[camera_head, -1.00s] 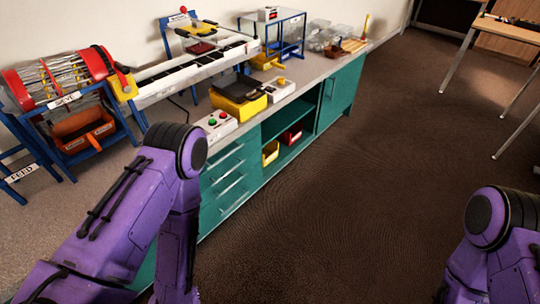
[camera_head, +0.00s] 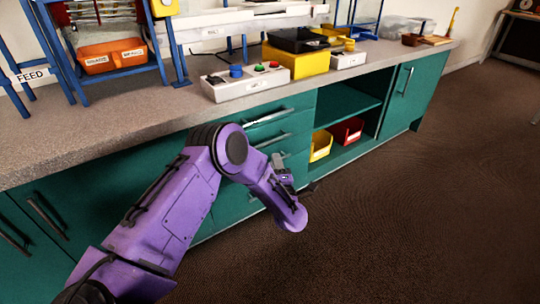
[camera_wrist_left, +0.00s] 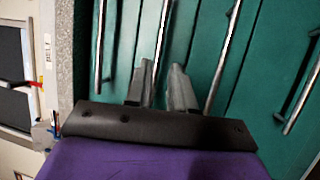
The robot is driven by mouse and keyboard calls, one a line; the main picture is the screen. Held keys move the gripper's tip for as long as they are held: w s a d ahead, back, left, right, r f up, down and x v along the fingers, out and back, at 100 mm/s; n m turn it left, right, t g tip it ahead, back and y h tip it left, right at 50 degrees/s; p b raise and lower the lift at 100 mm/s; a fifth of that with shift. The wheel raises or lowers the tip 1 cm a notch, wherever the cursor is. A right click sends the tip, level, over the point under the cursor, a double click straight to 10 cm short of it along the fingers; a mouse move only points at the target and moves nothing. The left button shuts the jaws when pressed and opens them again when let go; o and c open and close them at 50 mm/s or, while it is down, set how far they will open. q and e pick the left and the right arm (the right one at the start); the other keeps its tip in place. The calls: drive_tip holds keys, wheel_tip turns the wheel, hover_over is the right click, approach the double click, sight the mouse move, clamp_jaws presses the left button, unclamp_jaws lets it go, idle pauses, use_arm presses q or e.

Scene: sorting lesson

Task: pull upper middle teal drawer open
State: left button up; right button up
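The teal drawer stack is in the middle of the head view, partly hidden by my left arm. The upper middle drawer's handle (camera_head: 272,140) is a metal bar below the top drawer's handle (camera_head: 268,116). In the left wrist view the picture is turned, with the counter at left; the upper middle handle (camera_wrist_left: 163,35) is the second bar from it. My left gripper (camera_head: 284,172) is in front of the stack. In the wrist view its two fingers (camera_wrist_left: 160,82) are apart, with that handle lined up between them. I cannot tell whether they touch it. My right gripper is out of view.
The grey counter (camera_head: 130,130) runs above the drawers. It carries a button box (camera_head: 245,85) and a yellow bin (camera_head: 297,62). An open shelf right of the stack holds yellow (camera_head: 320,146) and red (camera_head: 347,131) bins. The brown floor (camera_head: 400,220) in front is clear.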

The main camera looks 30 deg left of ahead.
sight(270, 142)
use_arm(q)
drive_tip(key=b+x, duration=0.2)
drive_tip(key=x, duration=0.7)
drive_tip(key=shift+w+a+r, duration=0.15)
drive_tip(key=shift+w+a, duration=0.1)
clamp_jaws()
